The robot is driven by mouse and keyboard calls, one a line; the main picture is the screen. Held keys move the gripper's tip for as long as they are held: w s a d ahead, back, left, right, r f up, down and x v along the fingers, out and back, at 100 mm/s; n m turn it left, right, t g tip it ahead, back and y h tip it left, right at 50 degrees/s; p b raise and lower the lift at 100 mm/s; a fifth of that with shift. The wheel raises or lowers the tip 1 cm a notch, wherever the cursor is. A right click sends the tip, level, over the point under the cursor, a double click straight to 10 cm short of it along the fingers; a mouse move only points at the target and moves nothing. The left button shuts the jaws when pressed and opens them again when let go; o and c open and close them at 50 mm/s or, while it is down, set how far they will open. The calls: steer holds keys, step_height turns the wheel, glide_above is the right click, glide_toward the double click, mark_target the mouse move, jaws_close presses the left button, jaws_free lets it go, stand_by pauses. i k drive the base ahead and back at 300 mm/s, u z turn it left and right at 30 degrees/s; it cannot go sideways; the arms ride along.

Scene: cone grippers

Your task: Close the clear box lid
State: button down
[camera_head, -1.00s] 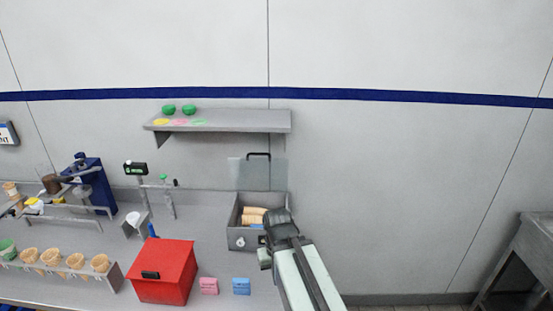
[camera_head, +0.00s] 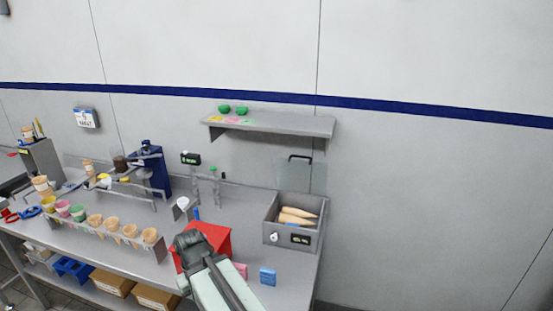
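The grey box (camera_head: 277,238) stands at the right end of the counter with tan cones (camera_head: 296,216) inside. Its clear lid (camera_head: 312,178) is raised, standing upright at the back edge against the wall, with a dark handle (camera_head: 300,157) at its top. My gripper (camera_head: 190,240) is in front of the red box, to the left of the grey box and apart from it. The arm hides part of the red box. The fingers are too small and dark to tell whether they are open or shut.
The red box (camera_head: 218,236) is beside my gripper. A pink block (camera_head: 241,270) and a blue block (camera_head: 267,277) lie on the counter in front of the grey box. A cone rack (camera_head: 157,250) is at left. A shelf (camera_head: 290,124) hangs above the lid.

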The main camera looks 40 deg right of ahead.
mark_target(301, 175)
steer(key=u, duration=0.8)
steer(key=k, duration=1.2)
steer(key=z, duration=1)
steer(key=i, duration=0.55)
steer(key=u, duration=0.05)
